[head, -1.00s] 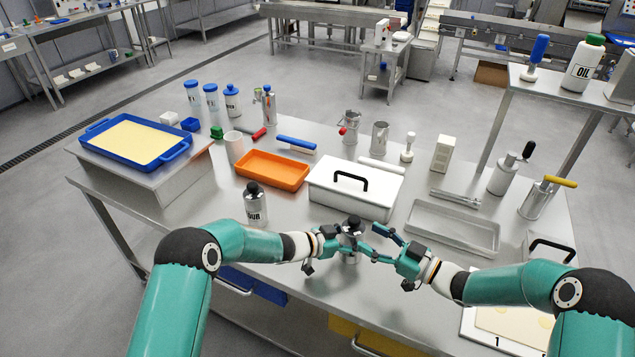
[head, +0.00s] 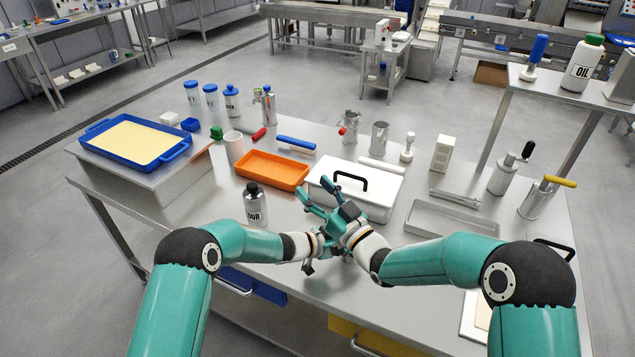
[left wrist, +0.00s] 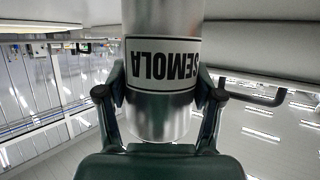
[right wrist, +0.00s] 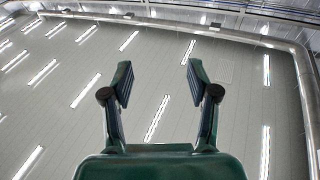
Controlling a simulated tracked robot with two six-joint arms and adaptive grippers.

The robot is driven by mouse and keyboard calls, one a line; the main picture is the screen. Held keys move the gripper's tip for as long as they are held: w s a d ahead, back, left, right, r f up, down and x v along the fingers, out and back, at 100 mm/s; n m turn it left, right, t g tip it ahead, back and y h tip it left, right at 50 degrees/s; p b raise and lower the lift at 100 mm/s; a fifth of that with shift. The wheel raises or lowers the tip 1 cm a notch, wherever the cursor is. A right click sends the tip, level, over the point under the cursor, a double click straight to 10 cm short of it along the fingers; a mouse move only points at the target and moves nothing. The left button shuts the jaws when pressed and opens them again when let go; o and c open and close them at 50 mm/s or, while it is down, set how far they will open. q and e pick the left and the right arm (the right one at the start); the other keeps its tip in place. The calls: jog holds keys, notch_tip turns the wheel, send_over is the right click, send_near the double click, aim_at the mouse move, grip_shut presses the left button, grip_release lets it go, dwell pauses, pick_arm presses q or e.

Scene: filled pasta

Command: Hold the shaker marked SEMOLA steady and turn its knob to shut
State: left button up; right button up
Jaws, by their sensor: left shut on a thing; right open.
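The SEMOLA shaker (left wrist: 165,115) is a metal cylinder with a white label, upside down in the left wrist view. My left gripper (left wrist: 162,88) is shut on its body, one finger on each side. In the head view my right gripper and wrist cover the shaker, and its knob shows in no current view. My right gripper (head: 316,191) is open and empty, in front of the white lidded box in the head view. The right wrist view shows only its two spread fingers against what looks like the ceiling with strip lights.
A similar black-topped shaker (head: 255,207) stands left of my grippers. Behind are an orange tray (head: 272,183) and a white box (head: 385,192) with a black handle. A metal tray (head: 452,240) lies to the right.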

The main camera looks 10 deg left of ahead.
pick_arm(q)
jog(key=shift+r, duration=0.1)
pick_arm(e)
jog(key=shift+w+r+m+t+h, duration=0.3)
jog(key=shift+w+m+t+h, duration=0.1)
jog(key=shift+m+t+h, duration=0.3)
jog(key=shift+w+r+m+t+h, duration=0.25)
jog(key=shift+w+m+t+h, duration=0.15)
jog(key=shift+m+t+h, duration=0.3)
pick_arm(q)
jog(key=o, duration=1.5)
